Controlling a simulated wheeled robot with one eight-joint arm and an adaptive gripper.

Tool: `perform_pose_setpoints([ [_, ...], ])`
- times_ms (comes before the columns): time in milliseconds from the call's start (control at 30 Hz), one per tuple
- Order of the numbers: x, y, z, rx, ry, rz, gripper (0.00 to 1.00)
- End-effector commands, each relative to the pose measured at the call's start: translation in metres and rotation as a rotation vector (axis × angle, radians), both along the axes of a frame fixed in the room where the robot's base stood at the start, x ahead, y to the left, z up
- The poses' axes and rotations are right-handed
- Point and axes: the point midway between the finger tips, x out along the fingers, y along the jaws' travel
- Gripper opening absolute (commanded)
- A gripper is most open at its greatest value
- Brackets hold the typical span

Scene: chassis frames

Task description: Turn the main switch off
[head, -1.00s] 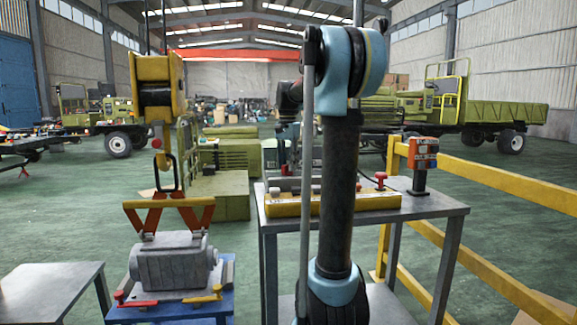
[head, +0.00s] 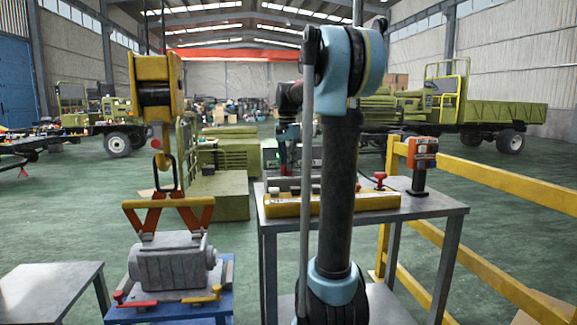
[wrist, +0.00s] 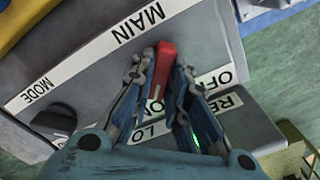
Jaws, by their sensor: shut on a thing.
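The main switch is a red lever (wrist: 165,58) beside the MAIN label (wrist: 138,25) on a grey panel face in the wrist view. My gripper (wrist: 162,62) has its two fingers on either side of the lever and is shut on it. The lever's lower part is between the fingers. A label reading OFF (wrist: 226,77) is to the right, partly covered by a finger.
A black MODE knob (wrist: 55,120) is left of my gripper in the wrist view. A red button (head: 380,177) and an orange post box (head: 422,153) stand at the right of the metal table (head: 425,212). A hoist (head: 155,90) hangs over a grey motor (head: 170,265) at left.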

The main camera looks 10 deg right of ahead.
Motion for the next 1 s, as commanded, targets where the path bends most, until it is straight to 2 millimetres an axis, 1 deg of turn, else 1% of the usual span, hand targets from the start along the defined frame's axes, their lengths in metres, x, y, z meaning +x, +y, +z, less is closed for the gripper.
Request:
perform_pose_setpoints([
  [267,-0.0015,0.0023,-0.0003,0.003,0.003,0.189,0.00],
  [1000,-0.0026,0.0028,-0.0005,0.006,0.004,0.892,0.00],
])
